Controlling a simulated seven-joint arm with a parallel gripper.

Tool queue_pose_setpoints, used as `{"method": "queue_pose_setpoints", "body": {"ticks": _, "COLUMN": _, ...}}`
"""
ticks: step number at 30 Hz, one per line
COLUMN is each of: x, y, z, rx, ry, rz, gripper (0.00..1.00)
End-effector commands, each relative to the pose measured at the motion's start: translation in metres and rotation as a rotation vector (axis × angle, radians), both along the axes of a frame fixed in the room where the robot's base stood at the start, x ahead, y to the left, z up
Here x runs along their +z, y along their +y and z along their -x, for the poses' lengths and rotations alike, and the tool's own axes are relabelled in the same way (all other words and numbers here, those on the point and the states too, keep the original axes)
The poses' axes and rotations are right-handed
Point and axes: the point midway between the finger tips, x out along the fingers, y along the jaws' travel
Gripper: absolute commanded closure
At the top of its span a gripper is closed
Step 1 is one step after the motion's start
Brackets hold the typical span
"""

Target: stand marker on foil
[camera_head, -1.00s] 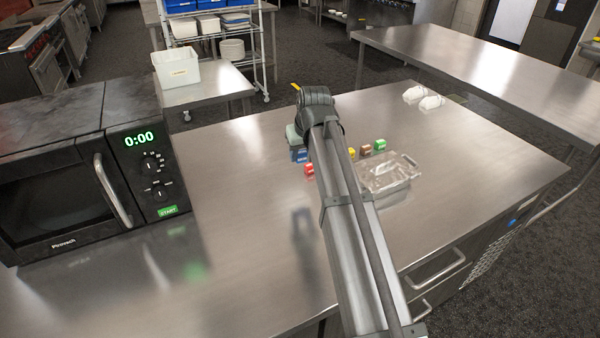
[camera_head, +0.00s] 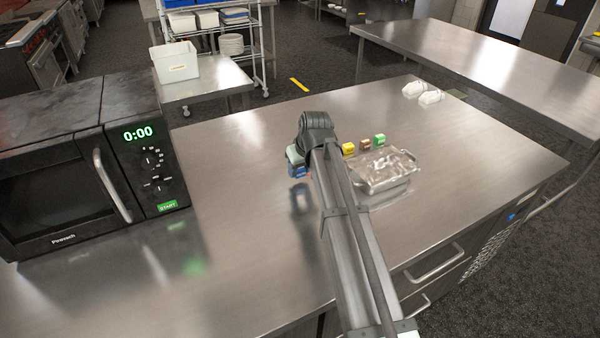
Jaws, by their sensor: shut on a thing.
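The foil (camera_head: 386,180) is a shiny silver, shallow tray on the steel counter, right of my arm. Several small coloured blocks, which look like the markers, stand behind it: a yellow one (camera_head: 348,148), a brown one (camera_head: 364,145) and a green one (camera_head: 380,140). My gripper (camera_head: 298,170) is low over the counter, left of the foil and apart from it. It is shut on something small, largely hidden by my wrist. Blue and a bit of red show at its tip; I cannot tell which colour belongs to the held thing.
A black microwave (camera_head: 95,165) stands at the counter's left. Two white objects (camera_head: 422,93) lie at the far right corner. The counter (camera_head: 240,240) is clear between microwave and arm. Another steel table (camera_head: 470,70) stands beyond.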

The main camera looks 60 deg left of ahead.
Motion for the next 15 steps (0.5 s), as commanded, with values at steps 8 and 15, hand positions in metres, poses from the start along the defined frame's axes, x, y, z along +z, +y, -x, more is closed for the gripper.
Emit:
{"method": "queue_pose_setpoints", "body": {"ticks": 8, "x": -0.018, "y": 0.000, "z": 0.000, "rx": 0.000, "ry": 0.000, "rz": 0.000, "gripper": 0.88}}
{"method": "queue_pose_setpoints", "body": {"ticks": 15, "x": -0.020, "y": 0.000, "z": 0.000, "rx": 0.000, "ry": 0.000, "rz": 0.000, "gripper": 0.88}}
